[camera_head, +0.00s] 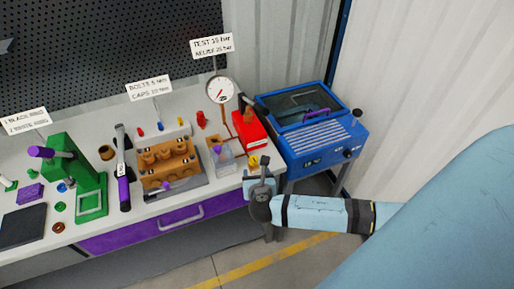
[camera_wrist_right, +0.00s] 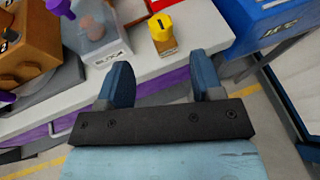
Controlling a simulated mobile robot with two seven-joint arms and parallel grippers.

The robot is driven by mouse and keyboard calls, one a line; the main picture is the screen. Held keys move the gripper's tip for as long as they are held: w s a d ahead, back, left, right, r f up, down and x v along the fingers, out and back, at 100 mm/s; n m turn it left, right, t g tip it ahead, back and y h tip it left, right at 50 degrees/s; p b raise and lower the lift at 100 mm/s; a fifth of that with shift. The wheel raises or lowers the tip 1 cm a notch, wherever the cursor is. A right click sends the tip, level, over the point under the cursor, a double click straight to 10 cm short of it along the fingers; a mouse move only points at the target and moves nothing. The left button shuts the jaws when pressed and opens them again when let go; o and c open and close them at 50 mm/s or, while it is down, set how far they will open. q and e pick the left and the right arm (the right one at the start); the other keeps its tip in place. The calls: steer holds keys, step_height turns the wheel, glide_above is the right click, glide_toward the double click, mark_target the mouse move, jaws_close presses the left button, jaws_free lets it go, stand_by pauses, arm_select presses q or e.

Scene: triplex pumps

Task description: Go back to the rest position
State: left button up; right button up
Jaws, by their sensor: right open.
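My right gripper (camera_head: 259,186) is by the bench's front right corner in the head view, its arm coming in from the right. In the right wrist view the two blue fingers of the right gripper (camera_wrist_right: 165,84) stand wide apart with nothing between them. A yellow-topped piece (camera_wrist_right: 161,30) stands on the bench just beyond the fingers, apart from them; it also shows in the head view (camera_head: 253,163). My left gripper does not show in either view.
The white bench (camera_head: 120,218) holds a green press (camera_head: 75,170), a brown pump block (camera_head: 167,162), a clear box (camera_head: 222,158), a red box (camera_head: 249,131) and a gauge (camera_head: 220,90). A blue machine (camera_head: 320,145) stands right of it. Open floor (camera_head: 300,262) lies in front.

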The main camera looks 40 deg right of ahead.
steer(key=shift+s+a+r, duration=0.25)
steer(key=shift+s, duration=0.25)
